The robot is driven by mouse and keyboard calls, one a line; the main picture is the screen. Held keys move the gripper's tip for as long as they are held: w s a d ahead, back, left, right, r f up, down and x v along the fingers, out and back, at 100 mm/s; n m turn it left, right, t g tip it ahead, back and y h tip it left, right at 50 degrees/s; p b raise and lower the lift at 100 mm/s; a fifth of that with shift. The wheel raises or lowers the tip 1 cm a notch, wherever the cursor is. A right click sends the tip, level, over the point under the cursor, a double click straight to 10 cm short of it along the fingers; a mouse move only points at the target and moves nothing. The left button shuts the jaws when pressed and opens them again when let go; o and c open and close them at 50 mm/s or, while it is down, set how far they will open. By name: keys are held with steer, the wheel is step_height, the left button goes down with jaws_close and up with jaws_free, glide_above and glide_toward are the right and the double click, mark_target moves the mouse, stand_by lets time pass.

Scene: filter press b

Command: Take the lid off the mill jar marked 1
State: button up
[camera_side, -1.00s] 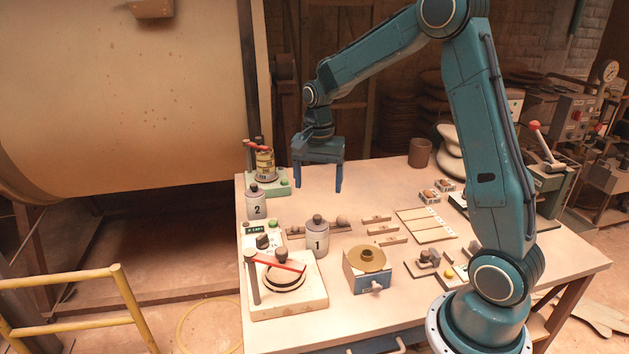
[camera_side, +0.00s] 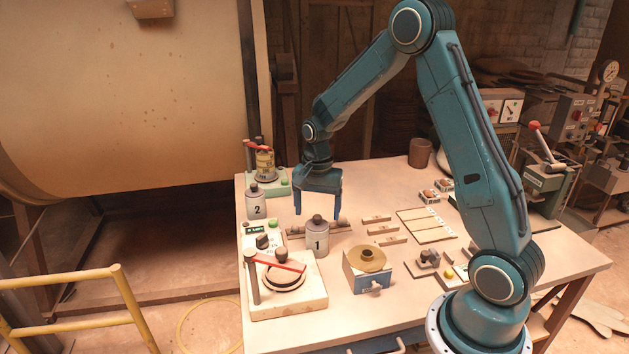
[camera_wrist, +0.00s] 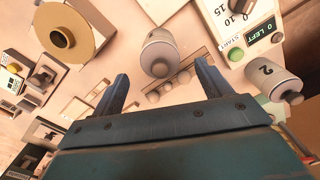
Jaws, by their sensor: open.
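The mill jar marked 1 (camera_side: 317,241) stands upright on the table, a pale jar with a grey knobbed lid (camera_side: 317,221) on it. In the wrist view the jar (camera_wrist: 158,57) lies ahead of the fingers, roughly between their lines; its number is not readable there. My gripper (camera_side: 318,211) is open and empty, pointing down, above and behind the jar in the side view. In the wrist view its two blue fingers (camera_wrist: 160,85) are well apart and touch nothing. The mill jar marked 2 (camera_side: 256,205) stands to the left with its lid on.
A rack (camera_side: 297,231) holding rounded pieces lies close behind jar 1. A shaker base with a red lever (camera_side: 275,262) is in front of it to the left. A blue block with a brass-coloured round top (camera_side: 367,259) stands to its right. Flat bars and boards (camera_side: 426,225) lie further right.

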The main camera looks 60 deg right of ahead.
mark_target(318, 216)
steer(key=shift+f, duration=1.2)
steer(key=c, duration=1.1)
steer(key=shift+o, duration=0.2)
steer(key=shift+r, duration=0.15)
step_height(318, 216, up, 20)
